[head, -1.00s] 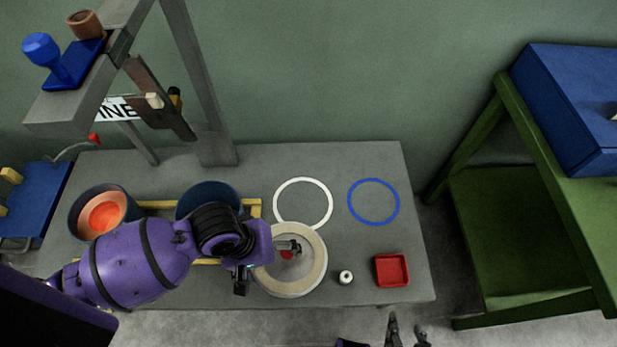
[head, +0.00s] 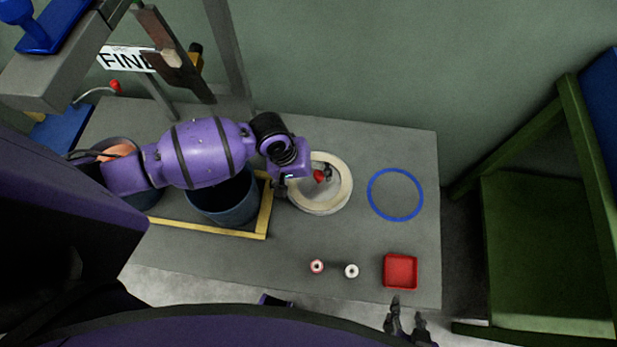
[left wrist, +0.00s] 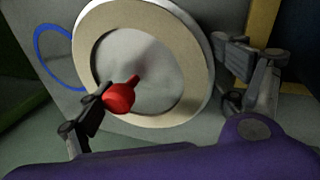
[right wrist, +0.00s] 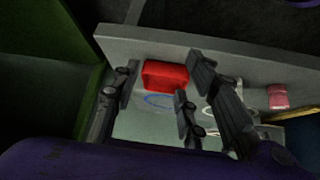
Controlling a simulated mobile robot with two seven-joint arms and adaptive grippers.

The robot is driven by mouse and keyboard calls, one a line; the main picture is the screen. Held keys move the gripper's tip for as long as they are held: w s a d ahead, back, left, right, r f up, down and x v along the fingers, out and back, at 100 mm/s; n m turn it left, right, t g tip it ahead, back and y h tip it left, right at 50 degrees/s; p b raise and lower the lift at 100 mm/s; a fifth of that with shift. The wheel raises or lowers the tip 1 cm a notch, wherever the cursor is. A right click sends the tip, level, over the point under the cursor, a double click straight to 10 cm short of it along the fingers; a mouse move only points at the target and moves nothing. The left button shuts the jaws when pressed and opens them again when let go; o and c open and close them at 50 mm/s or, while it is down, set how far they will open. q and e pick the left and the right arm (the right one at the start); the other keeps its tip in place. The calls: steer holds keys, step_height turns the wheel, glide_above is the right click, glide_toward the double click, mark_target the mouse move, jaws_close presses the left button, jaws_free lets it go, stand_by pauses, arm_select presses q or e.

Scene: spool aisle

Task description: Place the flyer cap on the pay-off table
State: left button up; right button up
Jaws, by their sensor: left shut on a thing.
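The flyer cap, which I take to be the cream ring-shaped disc (head: 340,199), is at the left of the blue ring marking on the grey pay-off table (head: 375,155). It also shows large in the left wrist view (left wrist: 180,40). My left gripper (head: 306,181) is shut on it, with one finger inside the hole and one outside the rim. A red knob (left wrist: 119,98) shows in the hole near the inner finger. I cannot tell whether the disc touches the table. My right gripper (head: 405,318) is open and empty at the table's front edge; its fingers show apart in the right wrist view (right wrist: 160,80).
A blue ring marking (head: 370,205) lies right of the disc. A red tray (head: 386,271), a white reel (head: 351,271) and a reddish reel (head: 316,267) sit along the front. A dark blue bin (head: 222,215) stands left. A green stand (head: 560,140) is at right.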

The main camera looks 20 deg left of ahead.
mark_target(308, 179)
arm_select(q)
steer(key=w+f, duration=0.2)
steer(key=shift+w+a+f+b, duration=0.1)
steer(key=shift+w+f+b, duration=0.1)
steer(key=shift+f+b, duration=0.15)
steer(key=shift+f, duration=1.45)
arm_select(e)
steer(key=shift+w+f, duration=0.2)
steer(key=shift+f, duration=0.3)
arm_select(q)
steer(key=shift+f, duration=0.15)
steer(key=o, duration=1.2)
steer(key=shift+c, duration=0.2)
steer(key=p+v, duration=0.1)
steer(key=v, duration=1.1)
steer(key=shift+p, duration=0.35)
arm_select(e)
steer(key=shift+w+r, duration=0.2)
steer(key=shift+r, duration=0.75)
